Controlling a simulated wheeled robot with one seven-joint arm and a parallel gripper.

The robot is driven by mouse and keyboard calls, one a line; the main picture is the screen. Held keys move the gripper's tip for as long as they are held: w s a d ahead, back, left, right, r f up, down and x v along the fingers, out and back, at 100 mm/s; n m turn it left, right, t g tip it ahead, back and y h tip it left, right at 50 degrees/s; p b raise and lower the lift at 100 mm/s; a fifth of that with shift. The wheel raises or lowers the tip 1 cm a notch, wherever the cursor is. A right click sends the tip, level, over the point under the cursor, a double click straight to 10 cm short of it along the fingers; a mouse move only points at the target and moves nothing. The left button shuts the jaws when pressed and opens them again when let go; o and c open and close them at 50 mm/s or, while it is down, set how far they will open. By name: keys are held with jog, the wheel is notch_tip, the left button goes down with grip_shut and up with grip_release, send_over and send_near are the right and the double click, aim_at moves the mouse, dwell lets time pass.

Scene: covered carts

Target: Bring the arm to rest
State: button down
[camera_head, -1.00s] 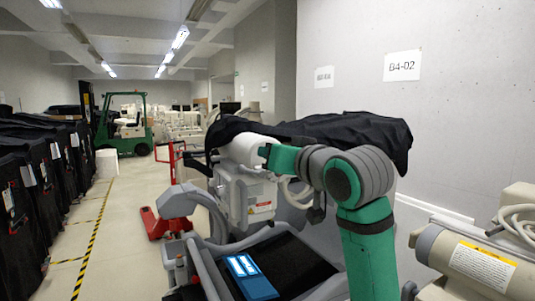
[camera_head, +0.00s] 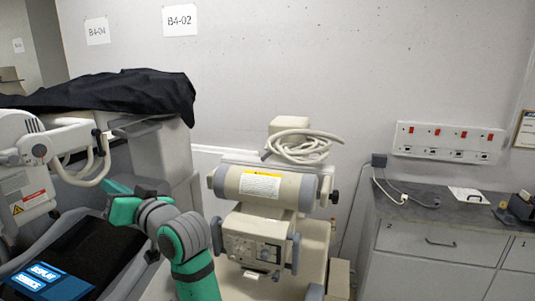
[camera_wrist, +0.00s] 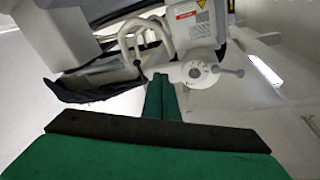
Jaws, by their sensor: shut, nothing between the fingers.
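My arm (camera_head: 185,240), green with grey joint covers, is bent low in the left of the head view, in front of a grey machine. In the wrist view my gripper (camera_wrist: 161,80) shows as two green fingers pressed together with nothing between them. The fingers point toward a white and grey machine part with a lever (camera_wrist: 195,72), apart from it as far as I can tell.
A grey machine with a black cover (camera_head: 110,95) and a blue panel (camera_head: 47,281) stands at left. A beige machine (camera_head: 262,235) with a coiled hose stands close right of my arm. A grey cabinet (camera_head: 430,243) and a socket panel (camera_head: 450,142) are at right.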

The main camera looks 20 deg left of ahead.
jog(key=w+d+f+m+t+h, duration=0.25)
jog(key=d+f, duration=0.45)
jog(key=f, duration=0.4)
jog(key=w+d+f+m+t+h, duration=0.2)
jog(key=d+f+m+t, duration=0.2)
jog(key=d+f, duration=0.5)
jog(key=w+d+f+m+t+h, duration=0.25)
jog(key=d+f, duration=0.35)
jog(key=f, duration=0.6)
jog(key=s+d+f+m+t+h, duration=0.15)
jog(key=s+d+f+h, duration=0.25)
jog(key=s+d+f, duration=0.55)
jog(key=s+d+f+m+t+h, duration=0.1)
jog(key=s+d+f+t+h, duration=0.15)
jog(key=s+d+f, duration=0.65)
jog(key=s+d+r+h, duration=0.2)
jog(key=s+d, duration=0.4)
jog(key=s, duration=0.2)
jog(key=s+d+r+n+g+h, duration=0.1)
jog(key=s+d+r+h, duration=0.1)
jog(key=s+d, duration=0.4)
jog(key=s+h, duration=0.1)
jog(key=s, duration=0.2)
jog(key=shift+d+r+g, duration=0.15)
jog(key=shift+d+g, duration=0.15)
jog(key=shift+d, duration=0.1)
